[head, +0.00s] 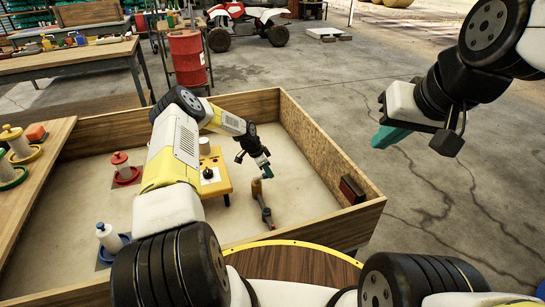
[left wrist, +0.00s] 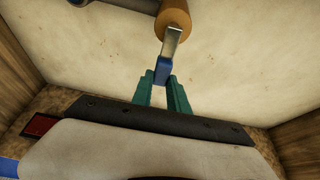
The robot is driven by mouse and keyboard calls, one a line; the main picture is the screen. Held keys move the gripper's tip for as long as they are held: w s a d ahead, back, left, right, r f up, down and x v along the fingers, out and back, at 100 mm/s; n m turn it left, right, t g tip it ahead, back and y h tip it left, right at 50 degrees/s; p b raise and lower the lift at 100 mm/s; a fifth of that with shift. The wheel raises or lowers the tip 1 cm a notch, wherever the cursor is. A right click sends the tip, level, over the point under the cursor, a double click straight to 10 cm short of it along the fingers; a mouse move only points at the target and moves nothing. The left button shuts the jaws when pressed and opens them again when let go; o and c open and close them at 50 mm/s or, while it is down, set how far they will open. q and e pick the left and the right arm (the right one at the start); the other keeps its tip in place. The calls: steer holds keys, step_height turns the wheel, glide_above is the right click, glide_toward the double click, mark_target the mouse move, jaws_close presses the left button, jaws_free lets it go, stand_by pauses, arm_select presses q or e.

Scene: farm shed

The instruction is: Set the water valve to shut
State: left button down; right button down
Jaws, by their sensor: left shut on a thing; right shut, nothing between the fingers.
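The water valve has a brass-orange body (head: 257,188) on a grey pipe (head: 264,208) inside the wooden-walled box. In the left wrist view the orange body (left wrist: 174,18) carries a flat silver lever with a blue grip (left wrist: 162,70). My left gripper (head: 267,173) is just above the valve in the head view. In the left wrist view its teal fingers (left wrist: 162,88) are shut on the blue grip, one on each side. The lever is mostly hidden in the head view. My right gripper (head: 386,138) is shut and empty, in the air right of the box.
A yellow stand (head: 211,184) with a dark knob is left of the valve. Red (head: 122,168) and blue-based (head: 110,238) feeders stand further left. A dark red block (head: 352,190) is at the box's right wall (head: 325,155).

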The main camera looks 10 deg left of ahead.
mark_target(262, 177)
arm_select(q)
steer(key=shift+s+m, duration=0.15)
steer(key=shift+m, duration=0.15)
stand_by(0.4)
steer(key=c, duration=1.3)
jaws_free()
steer(key=v, duration=0.7)
steer(key=shift+a+r, duration=0.1)
steer(key=shift+r, duration=0.2)
